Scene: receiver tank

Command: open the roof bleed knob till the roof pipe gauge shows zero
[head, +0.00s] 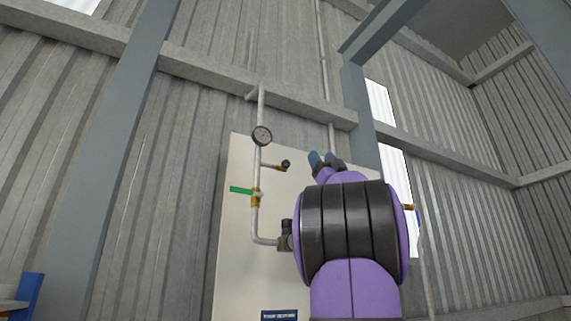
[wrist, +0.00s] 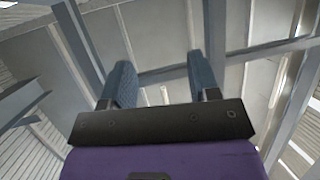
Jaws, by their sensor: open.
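A round pressure gauge (head: 262,136) sits on a thin vertical pipe in the head view; its reading is too small to tell.
A green lever valve (head: 241,190) is on the pipe below the branch. A pale panel (head: 236,270) backs the pipework, with a dark fitting (head: 285,236) at the pipe's lower end. Steel columns (head: 118,130) and beams frame the corrugated wall. My arm hides part of the panel.

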